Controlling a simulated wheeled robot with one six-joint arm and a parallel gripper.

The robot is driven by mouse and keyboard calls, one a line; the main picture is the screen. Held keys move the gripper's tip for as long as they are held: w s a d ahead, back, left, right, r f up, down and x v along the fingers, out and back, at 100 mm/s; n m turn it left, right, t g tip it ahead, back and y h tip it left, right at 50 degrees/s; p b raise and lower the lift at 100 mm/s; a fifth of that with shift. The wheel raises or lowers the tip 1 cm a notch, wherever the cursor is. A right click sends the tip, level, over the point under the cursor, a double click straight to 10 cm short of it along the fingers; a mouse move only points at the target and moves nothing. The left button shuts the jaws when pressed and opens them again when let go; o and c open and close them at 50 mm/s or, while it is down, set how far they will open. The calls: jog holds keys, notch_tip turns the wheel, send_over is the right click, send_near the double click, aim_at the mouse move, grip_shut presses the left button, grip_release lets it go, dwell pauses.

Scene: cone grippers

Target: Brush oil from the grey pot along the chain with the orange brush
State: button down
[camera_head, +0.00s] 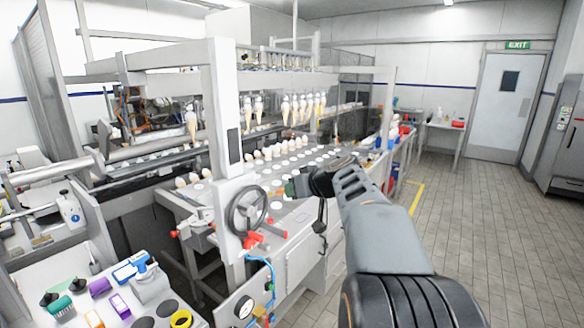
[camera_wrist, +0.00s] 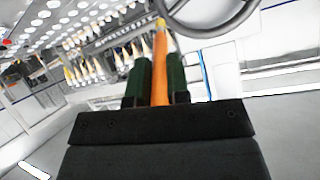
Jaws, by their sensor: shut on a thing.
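My gripper (camera_wrist: 159,75) is shut on the orange brush (camera_wrist: 160,65), its dark green fingers on either side of the handle. The brush points away from the gripper, and its pale yellow tip overlaps the rim of the handwheel in the wrist view; I cannot tell whether they touch. In the head view my gripper (camera_head: 296,186) is small, at the front of the cone machine, right of the handwheel. I cannot clearly pick out the grey pot or the chain in either view.
The handwheel (camera_head: 246,211) stands on the machine's front, beside a white upright post (camera_head: 224,110). It also shows in the wrist view (camera_wrist: 254,12). Rows of cones (camera_head: 286,112) hang behind. Floor at right is clear.

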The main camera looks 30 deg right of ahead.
jog(key=s+a+r+n+t+y, duration=0.1)
jog(key=s+a+r+n+y, duration=0.2)
jog(key=r, duration=0.6)
jog(key=shift+w+a+r+p, duration=0.1)
jog(key=shift+w+a+p, duration=0.7)
jog(key=shift+w, duration=0.25)
jog(key=shift+w+a+r+p, duration=0.1)
jog(key=shift+w+a+p, duration=0.7)
jog(key=shift+w, duration=0.2)
jog(key=shift+w+a, duration=0.3)
jog(key=shift+w, duration=0.4)
notch_tip(320, 180, up, 6)
jog(key=shift+f, duration=0.15)
dwell(1.1)
